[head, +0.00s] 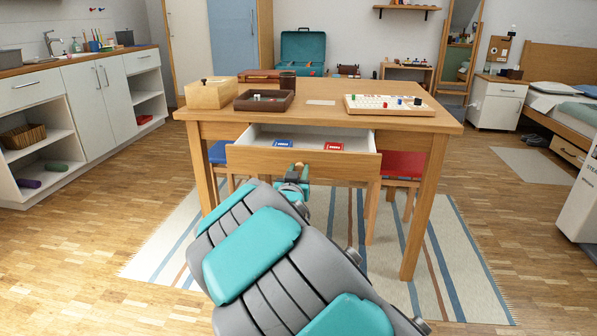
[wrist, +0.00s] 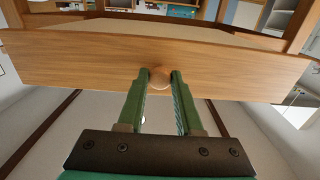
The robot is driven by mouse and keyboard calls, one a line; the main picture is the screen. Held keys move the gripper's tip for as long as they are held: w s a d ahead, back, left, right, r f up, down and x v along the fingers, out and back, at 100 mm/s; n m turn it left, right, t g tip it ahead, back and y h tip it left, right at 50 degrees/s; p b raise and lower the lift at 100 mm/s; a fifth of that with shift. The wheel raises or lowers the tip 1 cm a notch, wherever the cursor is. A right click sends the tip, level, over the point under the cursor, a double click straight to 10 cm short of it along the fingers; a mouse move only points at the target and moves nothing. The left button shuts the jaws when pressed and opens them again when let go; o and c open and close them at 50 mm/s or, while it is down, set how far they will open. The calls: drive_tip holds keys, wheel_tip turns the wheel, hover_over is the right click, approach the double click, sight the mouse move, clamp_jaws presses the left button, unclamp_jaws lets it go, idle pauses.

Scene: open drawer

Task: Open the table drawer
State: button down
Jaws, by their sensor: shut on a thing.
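The wooden table (head: 330,118) stands in the middle of the head view. Its drawer (head: 345,167) is pulled out toward me, and its white inside shows. A blue card pack (head: 283,143) and a red card pack (head: 333,146) lie in the drawer. My gripper (head: 298,172) is at the drawer front, partly hidden by my arm in the head view. In the wrist view the fingers are shut on the round wooden knob (wrist: 160,77) of the drawer front (wrist: 80,60).
A blue seat (head: 218,152) and a red seat (head: 404,164) are under the table. A striped rug (head: 455,260) lies below. The floor at left is clear.

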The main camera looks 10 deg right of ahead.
drive_tip(key=c, duration=0.6)
unclamp_jaws()
drive_tip(key=v, duration=0.7)
drive_tip(key=shift+s+a, duration=0.1)
drive_tip(key=shift+s, duration=0.25)
